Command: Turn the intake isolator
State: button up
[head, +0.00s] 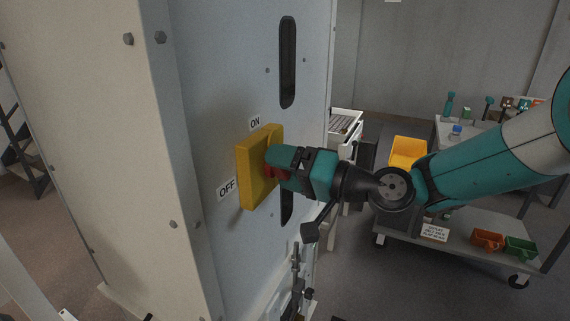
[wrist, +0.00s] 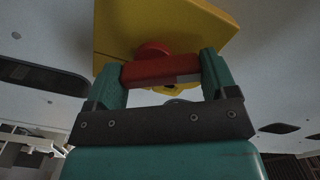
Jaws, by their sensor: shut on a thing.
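The intake isolator is a yellow box (head: 259,170) on the face of a pale grey cabinet, with an ON label (head: 255,122) above it and an OFF label (head: 227,187) at its lower left. Its red handle (wrist: 155,70) lies between my fingers in the wrist view, in front of the yellow plate (wrist: 160,25). My gripper (head: 276,165) is teal and shut on the red handle. In the head view my gripper hides most of the handle, so its exact angle against the labels cannot be told there.
The cabinet has a dark vertical slot (head: 287,62) above right of the isolator. A grey trolley (head: 462,232) with red and green bins stands at the right. A yellow bin (head: 407,152) and a white drawer unit (head: 345,124) are behind my arm. Stairs (head: 22,145) show at far left.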

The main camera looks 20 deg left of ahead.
jog(key=m+p, duration=0.2)
jog(key=m, duration=0.2)
jog(key=shift+w+r, duration=0.15)
jog(key=shift+w+m+p, duration=0.1)
jog(key=shift+m+p, duration=0.55)
jog(key=shift+m, duration=0.65)
jog(key=o, duration=0.8)
jog(key=shift+o, duration=0.2)
jog(key=shift+d, duration=0.1)
jog(key=s+d+b, duration=0.1)
jog(key=d+b, duration=1)
jog(key=d, duration=0.6)
jog(key=shift+s+d, duration=0.15)
jog(key=shift+s, duration=0.05)
